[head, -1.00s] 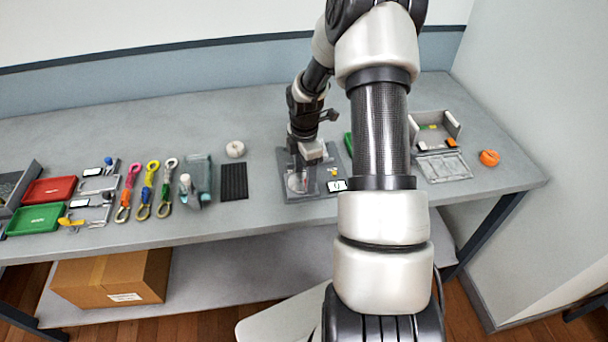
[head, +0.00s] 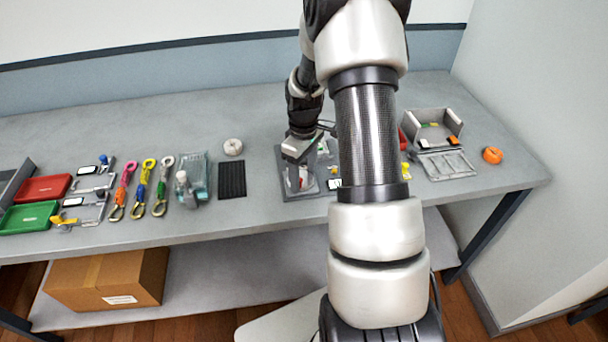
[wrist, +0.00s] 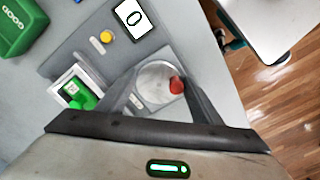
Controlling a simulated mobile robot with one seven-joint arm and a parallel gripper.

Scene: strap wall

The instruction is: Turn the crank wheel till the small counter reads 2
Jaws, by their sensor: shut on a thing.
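The crank wheel (wrist: 157,76) is a pale disc with a red knob (wrist: 177,86) at its right side in the wrist view. It sits on a grey base plate (head: 285,189) on the bench. My gripper (wrist: 161,68) is over the wheel, with one dark finger on each side, and is shut on the crank wheel. The exact finger contact is hard to see. The small counter (wrist: 134,15) reads 0 in the wrist view; it also shows in the head view (head: 334,184), where my arm stands beside it.
A yellow button (wrist: 107,36) and a white-framed green part (wrist: 80,92) share the plate. A green box (wrist: 20,25) lies beside it. A black ribbed mat (head: 231,180) and a white ring (head: 232,147) lie left. An orange ring (head: 492,155) is far right.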

